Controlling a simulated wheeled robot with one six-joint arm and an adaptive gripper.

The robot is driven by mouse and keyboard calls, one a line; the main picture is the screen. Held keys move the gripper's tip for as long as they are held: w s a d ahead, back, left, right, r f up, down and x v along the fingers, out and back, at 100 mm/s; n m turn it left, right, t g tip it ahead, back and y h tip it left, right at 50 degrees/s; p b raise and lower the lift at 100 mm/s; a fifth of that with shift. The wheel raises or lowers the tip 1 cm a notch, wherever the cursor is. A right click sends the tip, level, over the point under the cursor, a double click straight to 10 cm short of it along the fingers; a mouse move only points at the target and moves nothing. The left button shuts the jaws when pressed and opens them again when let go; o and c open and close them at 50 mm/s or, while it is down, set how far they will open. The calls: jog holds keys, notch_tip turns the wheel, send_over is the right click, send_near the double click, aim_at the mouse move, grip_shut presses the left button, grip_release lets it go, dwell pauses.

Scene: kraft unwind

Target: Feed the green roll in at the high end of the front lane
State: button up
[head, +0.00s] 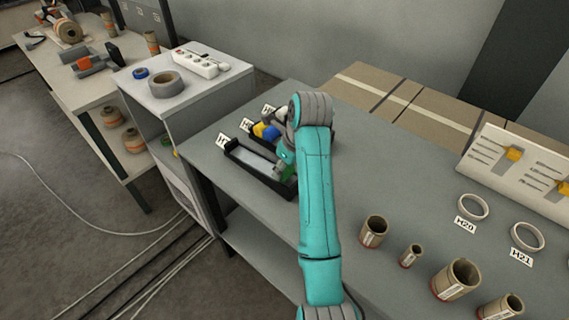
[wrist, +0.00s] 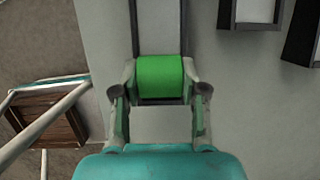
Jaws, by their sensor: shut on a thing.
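The green roll (wrist: 160,78) lies crosswise between the fingers of my gripper (wrist: 160,92) in the wrist view. The fingers are shut on its two ends. In the head view only a bit of the green roll (head: 288,172) shows beside my arm. The front lane (head: 250,160) is a dark-railed channel with a pale floor and a tag at its left end. The roll is at the lane's right end. In the wrist view the lane's rails (wrist: 185,25) run away just beyond the roll. I cannot tell whether the roll touches the lane floor.
Behind the front lane, another lane holds a yellow roll (head: 259,130) and a blue roll (head: 271,133). Brown cores (head: 373,231) stand at the right of the grey table (head: 400,180), near white rings (head: 473,206). A grey cabinet (head: 190,95) stands left. My arm hides part of the lanes.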

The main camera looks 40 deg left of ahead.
jog(key=o, duration=1.5)
jog(key=shift+c, duration=0.2)
dwell(2.0)
